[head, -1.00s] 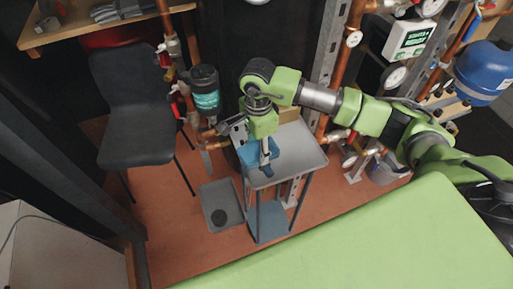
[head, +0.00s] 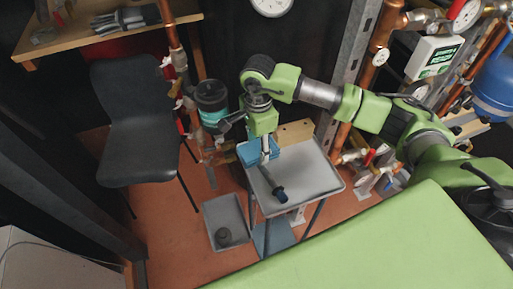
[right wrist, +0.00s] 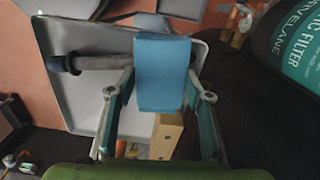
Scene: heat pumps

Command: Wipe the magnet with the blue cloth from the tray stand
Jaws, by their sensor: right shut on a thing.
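The blue cloth (right wrist: 163,72) is folded over and sits between the fingers of my right gripper (right wrist: 160,88), which is shut on it. In the head view the cloth (head: 248,152) shows beside my right gripper (head: 257,147). The magnet, apparently a grey rod with black ends (right wrist: 103,62), crosses behind the cloth in the wrist view. In the head view its black end (head: 281,194) shows over the grey tray stand (head: 318,178). I cannot tell whether cloth and magnet touch. My left gripper is out of view.
The dark magnetic filter (right wrist: 288,40) stands close on the right of the wrist view, among copper pipes. A wooden block (right wrist: 166,137) is near the gripper. A grey floor tray (head: 212,214) holds a black round part. A black chair (head: 140,145) stands left.

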